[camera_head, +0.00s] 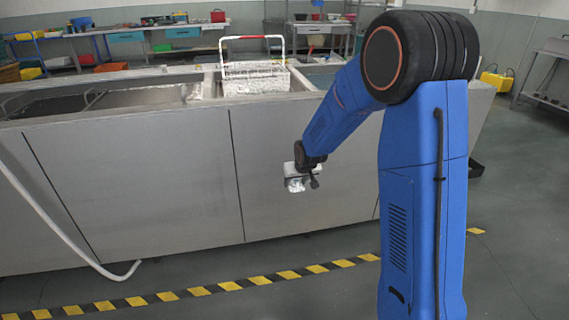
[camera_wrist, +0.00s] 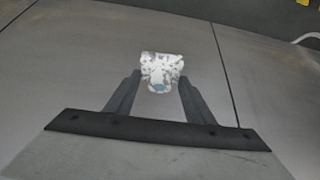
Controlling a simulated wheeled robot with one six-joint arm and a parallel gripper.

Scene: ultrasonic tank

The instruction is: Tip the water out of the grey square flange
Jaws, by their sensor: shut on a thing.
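The grey square flange (camera_wrist: 161,66) is between the two dark fingers of my gripper (camera_wrist: 159,79) in the wrist view. It looks pale and mottled, with a small bluish patch at its lower edge; I cannot tell whether that is water. In the head view the flange (camera_head: 296,184) is a small light piece at the end of my gripper (camera_head: 305,177). My gripper is shut on it and holds it in front of the tank's front panel, below the rim. The flange's exact tilt and any water inside it cannot be made out.
The long steel ultrasonic tank (camera_head: 130,178) stands close behind the flange. A wire basket (camera_head: 254,80) with a red and white handle sits at its top. A white hose (camera_head: 50,216) hangs at the left. Yellow-black tape (camera_head: 230,286) crosses the open floor.

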